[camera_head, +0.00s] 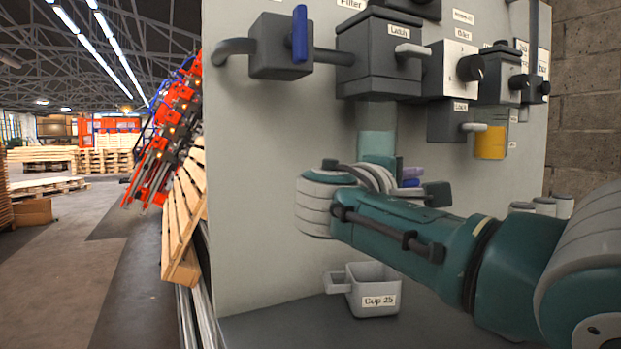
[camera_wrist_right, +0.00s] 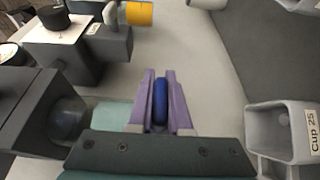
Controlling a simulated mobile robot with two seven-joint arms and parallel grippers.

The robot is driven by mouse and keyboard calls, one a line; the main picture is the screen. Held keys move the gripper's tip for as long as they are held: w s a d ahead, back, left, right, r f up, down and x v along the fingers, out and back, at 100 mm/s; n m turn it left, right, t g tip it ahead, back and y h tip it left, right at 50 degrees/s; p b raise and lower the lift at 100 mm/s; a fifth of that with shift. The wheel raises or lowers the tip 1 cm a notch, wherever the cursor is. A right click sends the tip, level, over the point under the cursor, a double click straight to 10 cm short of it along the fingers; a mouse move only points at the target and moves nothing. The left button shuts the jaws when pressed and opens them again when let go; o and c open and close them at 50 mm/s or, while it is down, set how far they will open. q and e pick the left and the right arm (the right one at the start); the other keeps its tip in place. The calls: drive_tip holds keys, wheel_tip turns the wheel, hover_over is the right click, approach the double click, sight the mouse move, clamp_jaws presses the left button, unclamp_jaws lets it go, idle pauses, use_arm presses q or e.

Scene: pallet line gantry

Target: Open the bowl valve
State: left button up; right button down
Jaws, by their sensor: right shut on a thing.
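My right gripper (camera_head: 413,177) reaches in from the right, under a dark filter block labelled "Lados" (camera_head: 378,70). In the right wrist view its two purple fingers (camera_wrist_right: 160,82) are shut on a small blue handle (camera_wrist_right: 160,101), which I take for the bowl valve. The translucent greenish bowl (camera_head: 377,125) hangs below the block, just behind my wrist. The lower bowl and most of the valve are hidden by my arm in the head view. My left gripper is not in view.
A grey cup marked "Cup 25" (camera_head: 375,292) stands on the ledge below my wrist. A blue lever (camera_head: 300,33) sits on the upper left pipe block. A small yellow bowl (camera_head: 490,142) hangs at right. Dark regulator blocks (camera_head: 498,75) crowd the panel above.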

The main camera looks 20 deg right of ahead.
drive_tip(key=m+g+y+p, duration=0.1)
drive_tip(key=y+p, duration=0.2)
drive_tip(key=p, duration=0.1)
drive_tip(key=f+m+g+y+p, duration=0.1)
drive_tip(key=y+p, duration=0.2)
drive_tip(key=p, duration=0.2)
drive_tip(key=a+m+y+p, duration=0.1)
drive_tip(key=y+p, duration=0.2)
drive_tip(key=p, duration=0.2)
drive_tip(key=shift+f+g+y, duration=0.3)
drive_tip(key=shift+g, duration=0.1)
drive_tip(key=y, duration=0.2)
drive_tip(key=a+m+y, duration=0.1)
drive_tip(key=y, duration=0.1)
drive_tip(key=f+y, duration=0.1)
drive_tip(key=y, duration=0.1)
drive_tip(key=shift+s+a+f+m+g+y, duration=0.1)
drive_tip(key=shift+a+m+g+y, duration=0.2)
drive_tip(key=shift+a, duration=0.1)
drive_tip(key=c, duration=0.9)
unclamp_jaws()
drive_tip(key=shift+o, duration=0.2)
